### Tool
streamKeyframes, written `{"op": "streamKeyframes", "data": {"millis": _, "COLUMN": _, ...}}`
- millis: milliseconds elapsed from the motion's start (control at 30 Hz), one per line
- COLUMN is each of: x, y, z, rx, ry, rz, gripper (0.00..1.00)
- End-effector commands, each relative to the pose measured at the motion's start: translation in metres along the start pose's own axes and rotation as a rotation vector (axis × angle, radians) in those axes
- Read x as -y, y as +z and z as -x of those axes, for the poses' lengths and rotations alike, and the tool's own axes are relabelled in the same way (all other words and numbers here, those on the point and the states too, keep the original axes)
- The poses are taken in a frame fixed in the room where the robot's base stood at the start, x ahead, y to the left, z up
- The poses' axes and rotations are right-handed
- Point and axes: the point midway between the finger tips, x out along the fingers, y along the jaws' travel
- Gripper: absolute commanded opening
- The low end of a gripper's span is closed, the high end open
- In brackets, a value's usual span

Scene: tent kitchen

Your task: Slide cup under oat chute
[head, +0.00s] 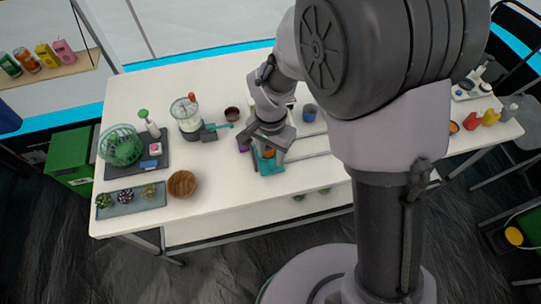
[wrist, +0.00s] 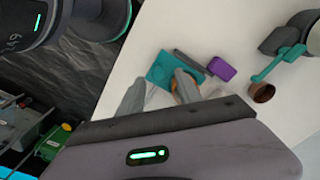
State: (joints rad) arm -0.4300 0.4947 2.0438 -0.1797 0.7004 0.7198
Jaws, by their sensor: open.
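A clear jar dispenser with a grey base (head: 188,122) stands on the left half of the table, a teal lever (head: 216,126) at its right side. It also shows at the wrist view's upper right (wrist: 278,44). A small brown cup (head: 232,114) stands just right of the lever; the wrist view shows it below the lever (wrist: 263,93). A blue cup (head: 309,113) stands farther right. My gripper (head: 268,153) is open above a teal piece (wrist: 161,72), apart from both cups. An orange item (wrist: 179,88) shows near its right finger, partly hidden.
A purple block (wrist: 221,69) lies beside the teal piece. A wooden bowl (head: 182,184), a tray of small plants (head: 130,212) and a green wire basket (head: 121,147) fill the table's left end. Bare tabletop lies between the bowl and my gripper.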

Motion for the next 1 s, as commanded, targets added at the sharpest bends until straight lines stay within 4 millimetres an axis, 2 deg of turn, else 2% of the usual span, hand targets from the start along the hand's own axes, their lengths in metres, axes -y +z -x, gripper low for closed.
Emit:
{"op": "streamKeyframes", "data": {"millis": 33, "x": 0.001, "y": -0.001, "z": 0.025, "rx": -0.004, "ry": -0.004, "rz": 0.001, "gripper": 0.41}}
{"op": "streamKeyframes", "data": {"millis": 200, "x": 0.001, "y": -0.001, "z": 0.084, "rx": -0.003, "ry": -0.003, "rz": 0.001, "gripper": 0.41}}
{"op": "streamKeyframes", "data": {"millis": 300, "x": 0.001, "y": 0.000, "z": 0.111, "rx": -0.001, "ry": -0.003, "rz": -0.001, "gripper": 0.41}}
{"op": "streamKeyframes", "data": {"millis": 400, "x": 0.001, "y": 0.000, "z": 0.129, "rx": -0.002, "ry": -0.002, "rz": 0.001, "gripper": 0.41}}
{"op": "streamKeyframes", "data": {"millis": 567, "x": 0.000, "y": 0.000, "z": 0.141, "rx": 0.000, "ry": -0.001, "rz": 0.001, "gripper": 0.41}}
{"op": "streamKeyframes", "data": {"millis": 1000, "x": -0.001, "y": 0.000, "z": 0.142, "rx": -0.001, "ry": -0.003, "rz": 0.000, "gripper": 0.41}}
